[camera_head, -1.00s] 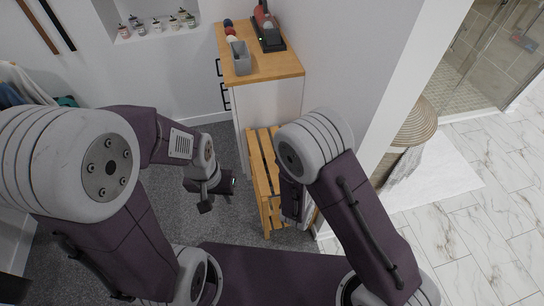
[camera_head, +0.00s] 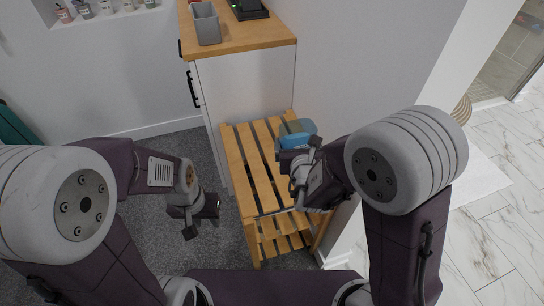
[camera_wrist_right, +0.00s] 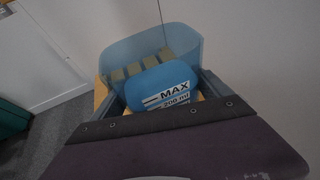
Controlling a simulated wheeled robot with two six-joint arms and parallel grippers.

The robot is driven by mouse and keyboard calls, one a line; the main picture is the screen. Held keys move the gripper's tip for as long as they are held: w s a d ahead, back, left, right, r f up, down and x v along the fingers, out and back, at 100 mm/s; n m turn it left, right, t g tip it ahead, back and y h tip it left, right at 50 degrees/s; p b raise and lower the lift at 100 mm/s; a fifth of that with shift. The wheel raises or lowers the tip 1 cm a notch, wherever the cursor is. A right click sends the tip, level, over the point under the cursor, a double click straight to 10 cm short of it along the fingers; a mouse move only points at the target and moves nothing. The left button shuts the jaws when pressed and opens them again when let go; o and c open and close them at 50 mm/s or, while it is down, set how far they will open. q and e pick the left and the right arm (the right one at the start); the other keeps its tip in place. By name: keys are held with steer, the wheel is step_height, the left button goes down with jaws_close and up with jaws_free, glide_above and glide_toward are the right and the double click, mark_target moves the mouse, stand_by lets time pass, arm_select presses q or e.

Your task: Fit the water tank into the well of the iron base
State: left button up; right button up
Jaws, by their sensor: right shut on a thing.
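The water tank (camera_head: 298,128) is a translucent blue container over the wall side of the slatted wooden rack. In the right wrist view the tank (camera_wrist_right: 165,85) shows a "MAX" scale label between the jaws. My right gripper (camera_head: 294,156) is shut on it; I cannot tell whether the tank touches the slats. The iron base (camera_head: 249,10) is a black piece on the cabinet top, cut off by the upper picture edge. Its well is out of view. My left gripper (camera_head: 201,219) looks open and empty, left of the rack.
The wooden rack (camera_head: 240,165) stands against the white cabinet (camera_head: 245,95). A grey bin (camera_head: 207,24) stands on the cabinet's wooden top, left of the iron base. A wall (camera_head: 370,60) rises close on the right. Grey carpet lies free on the left.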

steer(key=shift+w, duration=0.1)
steer(key=shift+w+a+f, duration=0.1)
steer(key=shift+a+f, duration=0.05)
steer(key=shift+a, duration=0.15)
steer(key=b, duration=0.3)
glide_above(264, 158)
steer(key=f, duration=0.6)
steer(key=shift+d+f, duration=0.15)
steer(key=shift+d, duration=0.25)
steer(key=shift+w+a+f, duration=0.1)
steer(key=shift+a+f, duration=0.05)
steer(key=shift+a, duration=0.2)
steer(key=shift+f+b, duration=0.9)
steer(key=shift+f, duration=1.05)
steer(key=shift+f, duration=0.15)
steer(key=o, duration=1.5)
